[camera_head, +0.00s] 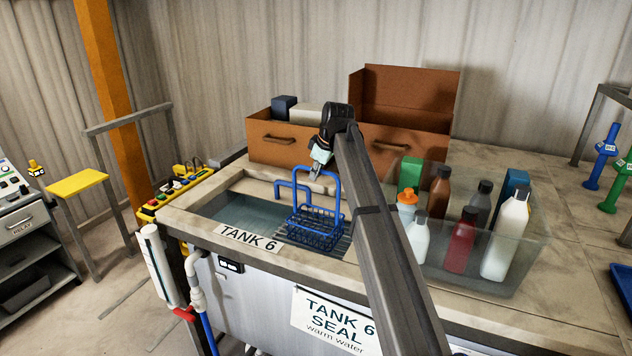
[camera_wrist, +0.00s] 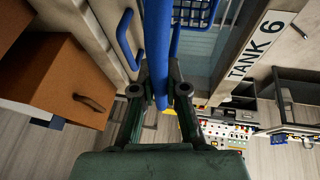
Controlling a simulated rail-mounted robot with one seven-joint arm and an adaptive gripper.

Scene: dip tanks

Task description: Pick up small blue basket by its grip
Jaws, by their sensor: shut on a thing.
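The small blue wire basket (camera_head: 316,230) is at the right end of the Tank 6 basin (camera_head: 215,205), over a slatted grey rack. A tall blue loop, its grip (camera_head: 338,190), rises from it, with a hooked bar on the left. My gripper (camera_head: 319,168) is at the top of the grip. In the wrist view my gripper (camera_wrist: 160,92) is shut on the blue bar of the grip (camera_wrist: 157,45), one finger on each side. Part of the basket mesh (camera_wrist: 194,12) shows at the top there. I cannot tell whether the basket touches the rack.
A clear bin (camera_head: 530,250) of several bottles stands to the right of the basin. An open brown box (camera_head: 270,155) stands behind it. A yellow control panel (camera_head: 165,200) is at the bench's left edge. My arm crosses the bench front.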

